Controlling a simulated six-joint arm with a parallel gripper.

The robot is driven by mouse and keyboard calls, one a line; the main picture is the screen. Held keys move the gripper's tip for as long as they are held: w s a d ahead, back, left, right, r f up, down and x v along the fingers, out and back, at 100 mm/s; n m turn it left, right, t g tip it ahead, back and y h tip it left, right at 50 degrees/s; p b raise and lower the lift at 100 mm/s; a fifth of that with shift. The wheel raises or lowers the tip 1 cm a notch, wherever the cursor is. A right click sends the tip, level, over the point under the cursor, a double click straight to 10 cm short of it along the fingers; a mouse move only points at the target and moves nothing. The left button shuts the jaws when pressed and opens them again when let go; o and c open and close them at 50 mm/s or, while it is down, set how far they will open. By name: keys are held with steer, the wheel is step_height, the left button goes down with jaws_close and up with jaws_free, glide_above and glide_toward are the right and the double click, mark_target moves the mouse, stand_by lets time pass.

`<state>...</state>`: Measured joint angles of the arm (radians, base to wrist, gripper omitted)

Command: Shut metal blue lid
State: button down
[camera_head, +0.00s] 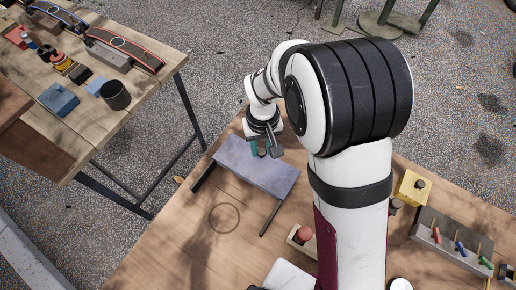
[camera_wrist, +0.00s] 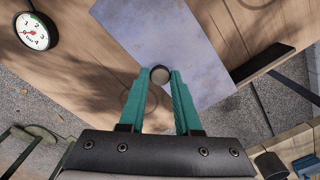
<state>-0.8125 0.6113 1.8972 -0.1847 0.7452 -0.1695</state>
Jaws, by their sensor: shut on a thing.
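The blue-grey metal lid (camera_head: 268,178) is a flat plate over the wooden table. In the wrist view the lid (camera_wrist: 200,38) fills the upper middle. A small round knob (camera_wrist: 160,75) stands at the lid's edge. My gripper (camera_wrist: 158,78) has teal fingers, shut on this knob from both sides. In the head view my gripper (camera_head: 259,149) is at the lid's far edge, partly hidden by the wrist. I cannot tell how far the lid is tilted.
A yellow block (camera_head: 412,187) and a grey holder (camera_head: 450,243) with coloured pegs stand on the right. A wooden block with a red ball (camera_head: 305,232) is in front of the lid. A white dial gauge (camera_wrist: 32,30) shows in the wrist view. Another table (camera_head: 140,83) stands at left.

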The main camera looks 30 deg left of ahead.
mark_target(263, 150)
steer(key=shift+w, duration=0.35)
steer(key=c, duration=1)
jaws_free()
steer(key=o, duration=0.4)
steer(key=shift+s, duration=0.1)
step_height(263, 150, up, 16)
steer(key=shift+f, duration=0.1)
